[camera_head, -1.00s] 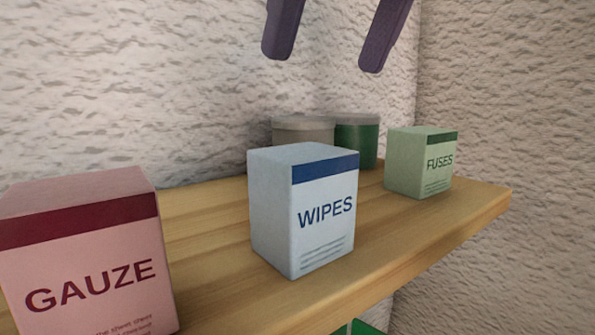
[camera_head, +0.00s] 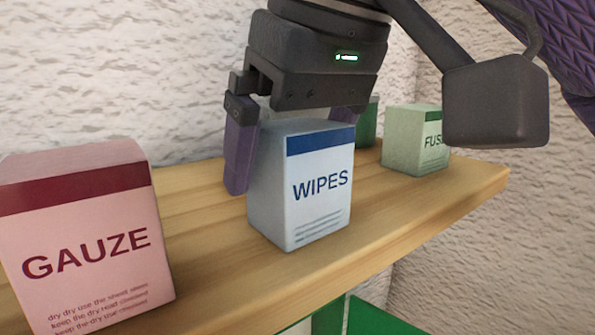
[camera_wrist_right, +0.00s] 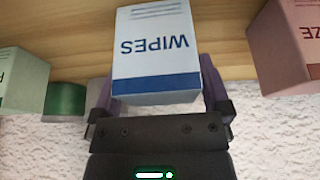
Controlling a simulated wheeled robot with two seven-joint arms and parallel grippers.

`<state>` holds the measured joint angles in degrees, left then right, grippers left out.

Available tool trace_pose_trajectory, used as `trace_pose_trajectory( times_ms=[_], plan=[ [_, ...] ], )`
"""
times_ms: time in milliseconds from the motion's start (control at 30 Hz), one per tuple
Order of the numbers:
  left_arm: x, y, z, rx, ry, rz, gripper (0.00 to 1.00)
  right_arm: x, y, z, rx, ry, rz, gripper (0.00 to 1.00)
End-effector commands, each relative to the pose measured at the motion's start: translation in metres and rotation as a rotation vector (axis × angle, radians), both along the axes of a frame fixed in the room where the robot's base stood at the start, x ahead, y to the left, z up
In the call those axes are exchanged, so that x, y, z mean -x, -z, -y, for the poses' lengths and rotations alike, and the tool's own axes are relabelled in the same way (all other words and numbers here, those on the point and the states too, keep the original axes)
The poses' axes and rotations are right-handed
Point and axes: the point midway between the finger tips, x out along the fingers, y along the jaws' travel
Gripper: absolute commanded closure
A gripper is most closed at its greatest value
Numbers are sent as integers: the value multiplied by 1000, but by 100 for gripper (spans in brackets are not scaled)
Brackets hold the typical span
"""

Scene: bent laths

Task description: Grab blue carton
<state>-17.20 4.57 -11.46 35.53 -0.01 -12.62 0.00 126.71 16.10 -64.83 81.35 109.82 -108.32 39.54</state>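The blue carton (camera_head: 320,190) is a pale blue box with a dark blue band, labelled WIPES, upright on a wooden shelf (camera_head: 215,270). My right gripper (camera_head: 292,150) has come down over it from above, with one purple finger at its left side and the other partly hidden behind its right side. In the right wrist view the carton (camera_wrist_right: 157,50) sits between the two fingers (camera_wrist_right: 160,92). The fingers are spread about as wide as the carton; I cannot tell whether they touch it. My left gripper is out of view.
A pink GAUZE carton (camera_head: 85,235) stands at the left front. A green FUSES carton (camera_head: 412,145) stands to the right, partly behind my wrist. A green tin (camera_head: 368,125) is behind. A rough pale wall (camera_head: 100,70) backs the shelf.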

Motion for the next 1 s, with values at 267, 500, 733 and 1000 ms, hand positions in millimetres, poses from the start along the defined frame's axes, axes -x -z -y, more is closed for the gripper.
trace_pose_trajectory(
  times_ms=[267, 500, 733, 1000],
  plan=[
    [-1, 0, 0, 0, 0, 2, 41, 0, 0, 0, 0, -1, 0, 64],
    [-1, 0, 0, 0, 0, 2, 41, 0, 0, 0, 0, -1, 0, 77],
    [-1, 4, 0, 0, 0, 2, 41, 4, -14, 2, 0, -1, 1, 77],
    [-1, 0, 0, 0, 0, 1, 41, 3, -59, 2, 3, 3, -1, 77]
  ],
)
